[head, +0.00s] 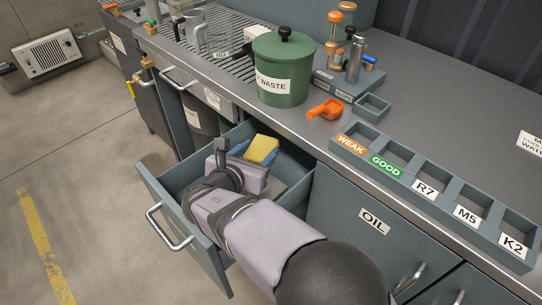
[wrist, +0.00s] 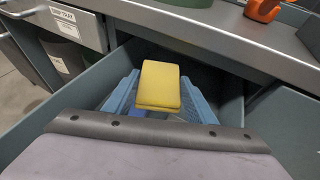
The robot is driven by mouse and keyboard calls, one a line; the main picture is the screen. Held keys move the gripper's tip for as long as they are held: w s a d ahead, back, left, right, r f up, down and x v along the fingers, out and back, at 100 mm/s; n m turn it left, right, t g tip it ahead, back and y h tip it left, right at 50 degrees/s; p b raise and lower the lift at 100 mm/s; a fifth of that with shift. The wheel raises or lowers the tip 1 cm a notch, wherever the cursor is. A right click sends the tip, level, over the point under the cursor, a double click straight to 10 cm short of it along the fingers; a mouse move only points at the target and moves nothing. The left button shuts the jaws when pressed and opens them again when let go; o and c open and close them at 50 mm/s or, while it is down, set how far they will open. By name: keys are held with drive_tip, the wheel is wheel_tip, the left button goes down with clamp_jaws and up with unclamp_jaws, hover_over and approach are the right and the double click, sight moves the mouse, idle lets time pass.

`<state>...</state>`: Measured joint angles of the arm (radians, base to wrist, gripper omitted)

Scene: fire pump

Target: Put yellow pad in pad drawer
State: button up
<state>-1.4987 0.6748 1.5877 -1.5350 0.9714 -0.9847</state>
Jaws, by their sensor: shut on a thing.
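The yellow pad (head: 262,149) is inside or just over the open drawer (head: 170,172), towards its back. In the wrist view the yellow pad (wrist: 160,85) stands between the blue fingers of my gripper (wrist: 152,98). My gripper (head: 250,152) reaches into the drawer from the front and is shut on the pad. The drawer walls (wrist: 60,100) rise on both sides of the gripper in the wrist view. Whether the pad touches the drawer floor is hidden by the gripper.
The counter edge (wrist: 215,38) runs above the drawer's back. A green waste pot (head: 282,75) and an orange scoop (head: 325,110) stand on the counter. A labelled row of bins (head: 430,190) lies to the right. The closed OIL cupboard (head: 350,235) is beside the drawer.

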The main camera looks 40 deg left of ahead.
drive_tip(key=x, duration=0.7)
drive_tip(key=f+x, duration=0.1)
drive_tip(key=x, duration=0.3)
drive_tip(key=shift+f, duration=0.2)
drive_tip(key=shift+w+a+f+b, duration=0.15)
drive_tip(key=shift+w+a+f, duration=0.1)
drive_tip(key=shift+w+f, duration=0.35)
drive_tip(key=shift+w+a+f+b, duration=0.15)
drive_tip(key=shift+w+a+f, duration=0.1)
drive_tip(key=shift+w+f, duration=0.35)
drive_tip(key=shift+r, duration=0.15)
drive_tip(key=o, duration=1)
